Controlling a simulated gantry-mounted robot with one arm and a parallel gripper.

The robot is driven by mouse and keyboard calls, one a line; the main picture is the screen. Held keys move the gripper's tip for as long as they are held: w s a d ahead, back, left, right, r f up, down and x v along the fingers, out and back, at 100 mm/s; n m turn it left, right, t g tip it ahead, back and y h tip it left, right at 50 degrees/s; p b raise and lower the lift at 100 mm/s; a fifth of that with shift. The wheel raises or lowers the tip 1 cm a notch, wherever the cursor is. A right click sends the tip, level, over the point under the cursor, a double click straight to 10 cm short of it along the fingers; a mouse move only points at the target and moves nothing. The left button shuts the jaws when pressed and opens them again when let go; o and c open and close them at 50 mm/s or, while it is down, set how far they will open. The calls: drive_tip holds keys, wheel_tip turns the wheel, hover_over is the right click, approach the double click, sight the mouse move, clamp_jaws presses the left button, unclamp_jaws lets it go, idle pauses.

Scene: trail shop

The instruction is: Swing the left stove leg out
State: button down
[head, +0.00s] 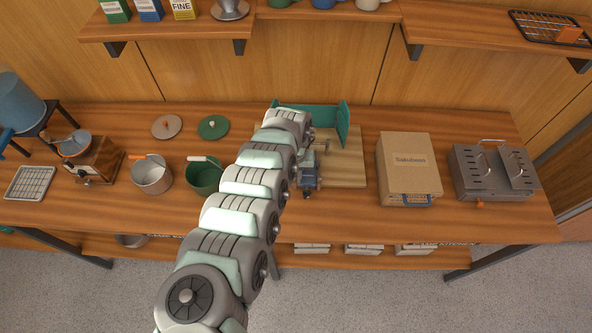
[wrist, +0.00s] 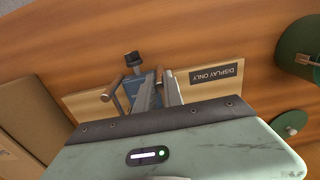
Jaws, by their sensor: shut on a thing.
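The small stove has a blue body (head: 309,182) and stands on a pale wooden board (head: 345,170), partly hidden by my arm. In the wrist view, its blue body (wrist: 131,86) shows with a black knob (wrist: 132,57) and a metal leg (wrist: 110,88) on the picture's left side. My gripper (wrist: 158,88) is at the other side of the body, the stove's left in the head view. Its fingers are shut on the left stove leg, which is mostly hidden between them.
A teal windscreen (head: 343,124) stands on the board behind the stove. A green pot (head: 203,178) is to the left and a cardboard-coloured box (head: 409,165) to the right. A "DISPLAY ONLY" sign (wrist: 216,74) lies on the board.

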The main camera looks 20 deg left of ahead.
drive_tip(key=shift+s+a, duration=0.2)
drive_tip(key=shift+a, duration=0.8)
